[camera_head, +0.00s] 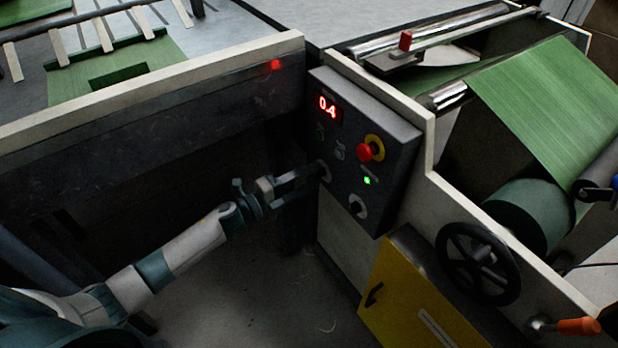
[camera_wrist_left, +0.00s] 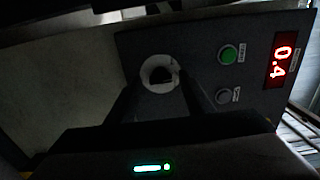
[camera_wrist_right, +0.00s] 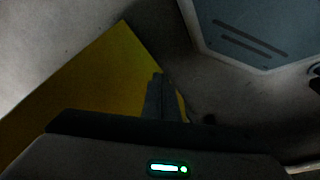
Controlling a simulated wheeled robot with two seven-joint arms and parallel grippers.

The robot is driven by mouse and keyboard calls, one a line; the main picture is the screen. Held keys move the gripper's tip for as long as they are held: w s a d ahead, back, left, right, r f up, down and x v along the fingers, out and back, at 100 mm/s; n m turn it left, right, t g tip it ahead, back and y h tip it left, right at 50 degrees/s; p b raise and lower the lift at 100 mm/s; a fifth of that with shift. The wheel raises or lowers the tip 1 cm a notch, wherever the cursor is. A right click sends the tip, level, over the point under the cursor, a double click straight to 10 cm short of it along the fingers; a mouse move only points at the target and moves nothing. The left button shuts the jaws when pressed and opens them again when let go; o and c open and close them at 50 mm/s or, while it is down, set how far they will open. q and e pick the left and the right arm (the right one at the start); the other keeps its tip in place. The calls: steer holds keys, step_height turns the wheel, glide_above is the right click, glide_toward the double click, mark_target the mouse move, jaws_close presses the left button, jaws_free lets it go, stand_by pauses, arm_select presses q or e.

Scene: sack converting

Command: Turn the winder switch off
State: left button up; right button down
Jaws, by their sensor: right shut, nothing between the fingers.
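A dark control panel (camera_head: 385,133) is mounted on the machine. It carries two rotary switches with pale rings, a left one (camera_head: 325,172) and a lower right one (camera_head: 357,206); I cannot read which is labelled winder. My left gripper (camera_head: 318,173) is open at the left switch. In the left wrist view, the pale-ringed switch (camera_wrist_left: 158,72) shows between and just beyond the dark fingers (camera_wrist_left: 160,95); contact cannot be told. My right gripper (camera_wrist_right: 158,95) is shut and empty, low near a yellow panel.
The panel has a lit 0.4 display (camera_head: 327,107), a red emergency button (camera_head: 370,148) and a lit green lamp (camera_head: 367,181). A yellow cabinet (camera_head: 410,290) and black handwheel (camera_head: 478,262) stand below right. Green web (camera_head: 550,100) runs over rollers. Open floor lies below my left arm.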

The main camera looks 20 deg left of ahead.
arm_select(q)
steer(key=shift+s+a, duration=0.1)
steer(key=b+v, duration=0.1)
steer(key=v, duration=1.6)
arm_select(e)
steer(key=shift+v, duration=2.1)
arm_select(q)
steer(key=shift+a, duration=0.1)
arm_select(e)
steer(key=shift+w, duration=0.2)
